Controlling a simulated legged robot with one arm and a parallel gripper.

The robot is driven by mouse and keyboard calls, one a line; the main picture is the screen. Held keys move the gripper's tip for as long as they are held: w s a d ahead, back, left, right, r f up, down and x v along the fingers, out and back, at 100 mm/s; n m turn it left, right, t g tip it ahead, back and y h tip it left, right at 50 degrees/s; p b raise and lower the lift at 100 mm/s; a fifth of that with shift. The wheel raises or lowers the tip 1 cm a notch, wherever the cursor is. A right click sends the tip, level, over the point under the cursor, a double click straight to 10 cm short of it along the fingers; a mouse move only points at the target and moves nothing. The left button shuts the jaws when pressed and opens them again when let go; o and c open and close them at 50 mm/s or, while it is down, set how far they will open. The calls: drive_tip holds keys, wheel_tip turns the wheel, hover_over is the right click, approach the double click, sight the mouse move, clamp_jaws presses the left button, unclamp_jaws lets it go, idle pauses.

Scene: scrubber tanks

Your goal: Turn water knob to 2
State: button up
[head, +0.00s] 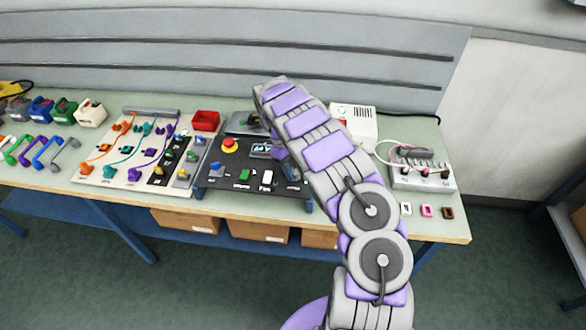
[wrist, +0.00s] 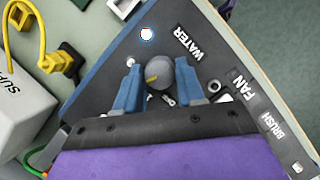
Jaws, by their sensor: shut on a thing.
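The water knob (wrist: 160,74) is a round grey knob with a yellow pointer mark, seen in the wrist view beside the white WATER label (wrist: 187,44). Its mark lies toward the lower left in that picture; no scale numbers can be read. My gripper (wrist: 159,68) has its two blue fingers on either side of the knob, shut on it. In the head view the dark control panel (head: 225,183) stands on the bench, and my arm hides the knob and most of the gripper.
FAN (wrist: 241,88) and BRUSH (wrist: 279,130) labels sit along the panel edge. A red button (head: 230,145) is on the panel. A grey box with a yellow cable (wrist: 25,50) lies off the panel's edge. A board with coloured cables (head: 100,178) stands left.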

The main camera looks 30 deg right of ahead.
drive_tip(key=o, duration=1)
drive_tip(key=shift+r, duration=0.1)
drive_tip(key=p+v, duration=0.6)
drive_tip(key=v, duration=1.1)
drive_tip(key=shift+w+p, duration=0.15)
drive_tip(key=shift+p, duration=0.15)
